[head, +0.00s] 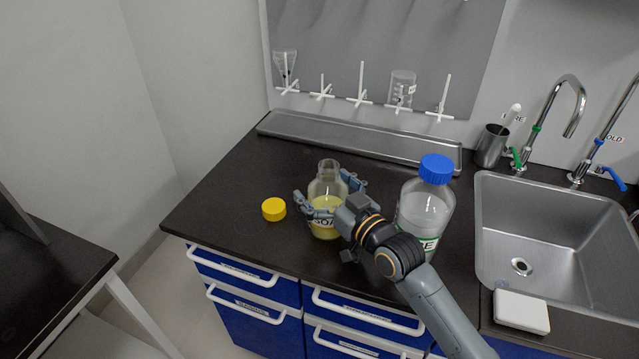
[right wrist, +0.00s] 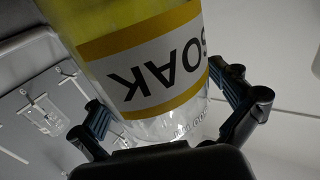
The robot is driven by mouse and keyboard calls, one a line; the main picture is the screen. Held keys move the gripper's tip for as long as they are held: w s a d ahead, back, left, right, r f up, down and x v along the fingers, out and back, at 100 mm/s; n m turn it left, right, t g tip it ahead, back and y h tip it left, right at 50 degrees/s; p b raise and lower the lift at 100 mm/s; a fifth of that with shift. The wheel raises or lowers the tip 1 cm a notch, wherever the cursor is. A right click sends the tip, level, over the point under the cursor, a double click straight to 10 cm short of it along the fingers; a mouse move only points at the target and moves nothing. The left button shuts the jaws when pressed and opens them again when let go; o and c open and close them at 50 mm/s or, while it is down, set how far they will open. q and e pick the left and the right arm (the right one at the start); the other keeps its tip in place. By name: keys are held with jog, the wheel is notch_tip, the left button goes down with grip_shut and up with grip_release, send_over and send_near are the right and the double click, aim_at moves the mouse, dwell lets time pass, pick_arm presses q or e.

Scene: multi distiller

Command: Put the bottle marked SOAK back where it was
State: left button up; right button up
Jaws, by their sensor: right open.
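The SOAK bottle (head: 325,229) is clear glass with yellow liquid and a yellow-bordered label. It stands upright and uncapped on the dark counter (head: 235,190). Its label also shows, upside down, in the right wrist view (right wrist: 150,70). A yellow cap (head: 274,209) lies on the counter just left of it. My right gripper (head: 328,196) is open, with its fingers on either side of the bottle. Whether either finger touches the glass I cannot tell. My left gripper is out of view.
A large bottle with a blue cap (head: 436,169) stands close to the right of my wrist. A metal trough (head: 350,137) runs along the back under a peg rack (head: 361,98). The sink (head: 555,235) is at right, with a white box (head: 521,312) before it. The counter's left part is clear.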

aim_at(328, 199)
jog(key=v, duration=0.6)
jog(key=shift+s+d, duration=0.25)
jog(key=shift+s, duration=0.05)
